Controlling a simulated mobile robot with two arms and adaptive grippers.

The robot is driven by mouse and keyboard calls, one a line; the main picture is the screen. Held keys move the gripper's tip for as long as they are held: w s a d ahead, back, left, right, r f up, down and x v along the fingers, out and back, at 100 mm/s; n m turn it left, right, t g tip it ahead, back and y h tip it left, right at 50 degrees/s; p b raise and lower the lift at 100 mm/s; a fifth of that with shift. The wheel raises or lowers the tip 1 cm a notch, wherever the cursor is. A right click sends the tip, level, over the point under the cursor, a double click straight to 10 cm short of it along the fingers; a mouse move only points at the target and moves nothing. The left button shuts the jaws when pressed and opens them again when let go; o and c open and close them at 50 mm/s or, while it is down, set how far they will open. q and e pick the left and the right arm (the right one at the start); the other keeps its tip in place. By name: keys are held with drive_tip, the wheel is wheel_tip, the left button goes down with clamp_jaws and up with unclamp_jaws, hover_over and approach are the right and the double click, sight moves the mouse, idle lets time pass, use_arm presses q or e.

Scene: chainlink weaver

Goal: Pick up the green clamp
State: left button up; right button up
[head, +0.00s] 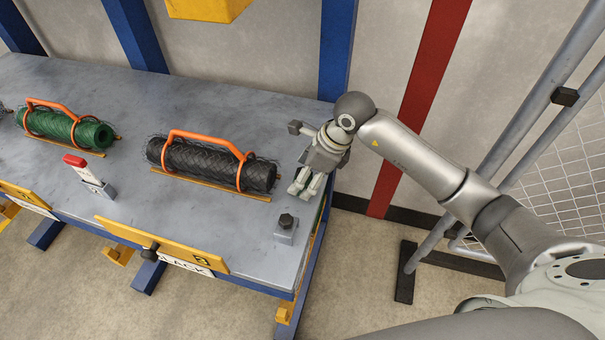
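No clearly green clamp shows in the head view. A green mesh roll (65,129) lies at the left of the grey workbench (190,235), with an orange handle-like frame (50,105) over it. A black mesh roll (215,162) lies right of it under a similar orange frame (207,136). My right gripper (303,187) points down over the bench's right end, just right of the black roll and apart from it. Its fingertips are small and close together, with nothing clearly held; I cannot tell how far open they are. My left gripper is out of view.
A small red-topped grey fixture (90,176) stands between the rolls, nearer the front. A grey block with a black knob (285,229) sits at the front right corner. Blue and red posts (420,90) and a mesh fence (560,160) stand behind and right.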

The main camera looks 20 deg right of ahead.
drive_tip(key=shift+x, duration=1.1)
drive_tip(key=c, duration=1.2)
drive_tip(key=shift+w+r, duration=0.1)
drive_tip(key=shift+r, duration=0.1)
